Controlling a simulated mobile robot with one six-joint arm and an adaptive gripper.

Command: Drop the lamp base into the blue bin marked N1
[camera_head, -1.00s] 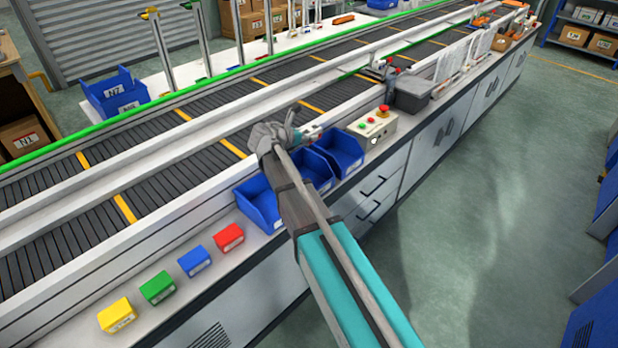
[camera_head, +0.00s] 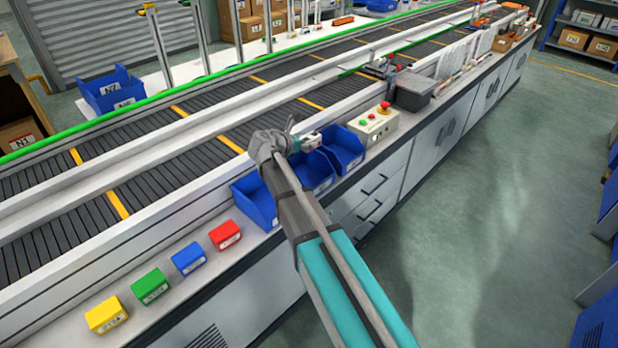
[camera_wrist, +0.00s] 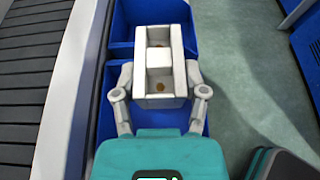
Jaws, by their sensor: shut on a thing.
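My gripper (camera_wrist: 161,92) is shut on the lamp base, a pale grey-white block with two open pockets (camera_wrist: 160,62). A finger presses on each side of it. In the head view the lamp base (camera_head: 311,143) shows small at the end of my arm, above the row of blue bins on the near bench. The left bin (camera_head: 254,204), the middle bin (camera_head: 322,184) and the right bin (camera_head: 345,148) stand side by side. In the wrist view, blue bin walls (camera_wrist: 120,50) lie beneath and around the held part. I cannot read N1 on these bins.
The conveyor (camera_head: 150,190) runs behind the bins. A control box with a red button (camera_head: 373,126) stands right of them. Small red (camera_head: 225,235), blue (camera_head: 188,259), green (camera_head: 149,286) and yellow (camera_head: 106,315) boxes line the bench at left. Another blue bin (camera_head: 115,92) is across the conveyor.

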